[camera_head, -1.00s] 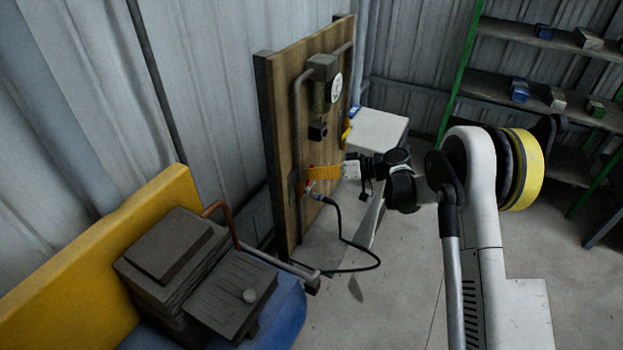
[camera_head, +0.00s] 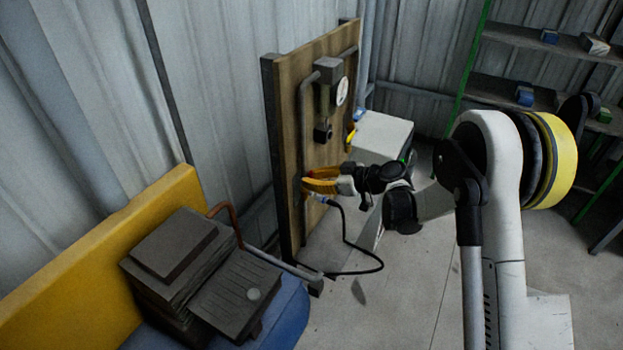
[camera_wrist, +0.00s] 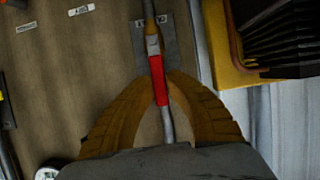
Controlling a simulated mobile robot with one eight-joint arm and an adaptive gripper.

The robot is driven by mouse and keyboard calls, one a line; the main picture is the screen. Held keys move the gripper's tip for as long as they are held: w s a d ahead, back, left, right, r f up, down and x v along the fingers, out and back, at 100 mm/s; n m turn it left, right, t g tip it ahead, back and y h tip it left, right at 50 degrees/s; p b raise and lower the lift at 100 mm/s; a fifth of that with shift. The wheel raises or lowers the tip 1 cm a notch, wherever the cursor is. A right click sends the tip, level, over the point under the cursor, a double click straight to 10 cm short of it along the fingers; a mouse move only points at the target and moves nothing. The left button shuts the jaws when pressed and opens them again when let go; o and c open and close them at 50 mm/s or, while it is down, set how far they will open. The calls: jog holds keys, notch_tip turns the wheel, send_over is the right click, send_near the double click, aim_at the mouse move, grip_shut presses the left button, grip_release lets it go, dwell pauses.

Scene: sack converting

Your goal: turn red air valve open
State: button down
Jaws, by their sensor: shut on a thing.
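The red valve handle (camera_wrist: 159,82) shows in the wrist view, lying along a grey pipe (camera_wrist: 149,12) on the wooden panel. The two orange fingers of my gripper (camera_wrist: 162,92) close in from both sides on the red handle. In the head view my gripper (camera_head: 311,183) is at the lower part of the upright wooden panel (camera_head: 288,120), its orange fingers against the pipe. The red handle is hidden there by the fingers. A dark hose (camera_head: 345,225) hangs from just below the gripper.
A gauge (camera_head: 342,91) and regulator are mounted higher on the panel. A white box (camera_head: 384,132) stands behind my gripper. A stack of dark sheets (camera_head: 172,262) with a yellow panel (camera_head: 80,270) is at the lower left. Shelves (camera_head: 500,92) stand at the back right.

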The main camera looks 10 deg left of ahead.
dwell(0.3)
jog(key=c, duration=1.4)
grip_release()
jog(key=shift+a, duration=0.1)
jog(key=v, duration=1.2)
jog(key=shift+s, duration=0.1)
jog(key=shift+r, duration=0.1)
